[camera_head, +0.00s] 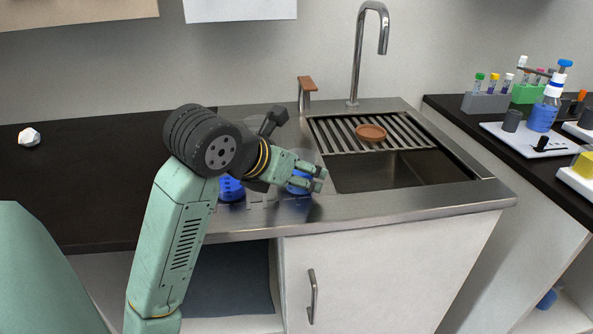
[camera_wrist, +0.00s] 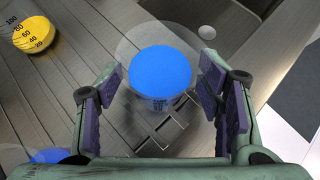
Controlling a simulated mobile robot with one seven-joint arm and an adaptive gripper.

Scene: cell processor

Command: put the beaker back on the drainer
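My gripper (camera_head: 318,180) is low over the steel worktop left of the sink. In the wrist view its fingers (camera_wrist: 165,92) are open, one on each side of a clear, round vessel with a blue disc-like content (camera_wrist: 160,72), likely a beaker. The fingers look close to its rim; I cannot tell if they touch. In the head view its blue part (camera_head: 299,183) shows behind the fingers, partly hidden. The drainer (camera_head: 335,131) is the slatted metal rack behind the sink basin, right of my gripper. A brown dish (camera_head: 371,132) sits on it.
Another blue item (camera_head: 231,188) stands left under my arm. A yellow item with a number scale (camera_wrist: 35,35) shows in the wrist view. The faucet (camera_head: 357,60) and a brown-topped post (camera_head: 306,90) stand behind. The basin (camera_head: 400,172) looks empty.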

